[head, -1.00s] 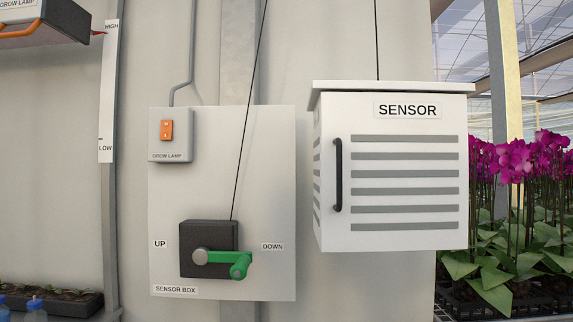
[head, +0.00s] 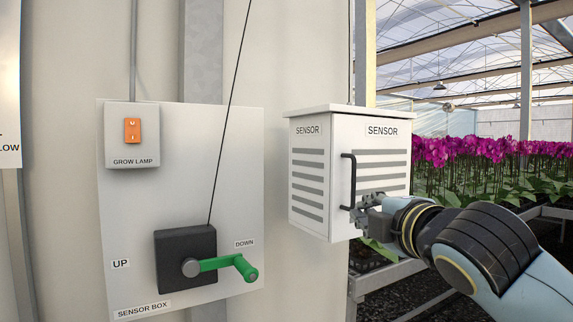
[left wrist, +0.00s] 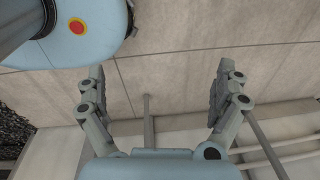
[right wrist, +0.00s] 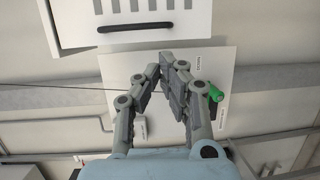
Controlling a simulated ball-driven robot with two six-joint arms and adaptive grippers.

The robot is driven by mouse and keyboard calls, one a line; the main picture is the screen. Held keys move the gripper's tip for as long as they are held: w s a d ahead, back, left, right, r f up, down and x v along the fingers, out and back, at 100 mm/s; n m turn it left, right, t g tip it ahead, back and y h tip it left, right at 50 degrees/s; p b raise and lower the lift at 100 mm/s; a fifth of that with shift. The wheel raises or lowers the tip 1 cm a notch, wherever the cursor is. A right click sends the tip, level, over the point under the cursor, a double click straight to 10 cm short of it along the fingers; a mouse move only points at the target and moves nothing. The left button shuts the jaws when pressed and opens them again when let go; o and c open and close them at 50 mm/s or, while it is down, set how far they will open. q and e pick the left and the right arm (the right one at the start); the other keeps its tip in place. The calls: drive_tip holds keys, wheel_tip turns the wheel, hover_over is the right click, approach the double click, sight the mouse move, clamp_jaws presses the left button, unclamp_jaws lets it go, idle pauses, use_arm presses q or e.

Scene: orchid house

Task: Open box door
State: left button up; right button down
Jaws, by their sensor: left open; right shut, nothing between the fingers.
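The white sensor box (head: 382,148) hangs on a cable, its slatted door facing me and shut. The black bar handle (head: 349,180) stands upright on the door's left side; it also shows in the right wrist view (right wrist: 136,27). My right gripper (head: 366,204) is shut and empty, in front of the door by the handle's lower end. In the right wrist view my right fingertips (right wrist: 164,66) are apart from the handle in the picture; contact cannot be told. My left gripper (left wrist: 158,88) is open and empty, seen only in the left wrist view.
A wall panel (head: 245,150) left of the box carries the orange grow lamp switch (head: 132,130) and a black winch (head: 172,250) with a green crank (head: 225,263). Its cable runs upward. Pink orchids (head: 470,152) stand on benches behind at right.

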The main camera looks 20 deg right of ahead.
wheel_tip(320, 180, up, 4)
drive_tip(key=r+t+p, duration=0.1)
drive_tip(key=p, duration=0.1)
approach(335, 176)
drive_tip(key=x, duration=0.5)
drive_tip(key=shift+w+r, duration=0.1)
drive_tip(key=shift+r, duration=0.05)
use_arm(q)
drive_tip(key=shift+w+d+r, duration=0.1)
drive_tip(key=shift+d+r, duration=0.05)
drive_tip(key=shift+r, duration=0.6)
drive_tip(key=shift+w+d+r, duration=0.1)
drive_tip(key=shift+r, duration=0.65)
use_arm(e)
drive_tip(key=shift+w+d, duration=0.15)
drive_tip(key=shift+w, duration=0.5)
use_arm(q)
drive_tip(key=shift+d, duration=0.15)
drive_tip(key=shift+s+r+p, duration=0.1)
drive_tip(key=shift+p, duration=0.25)
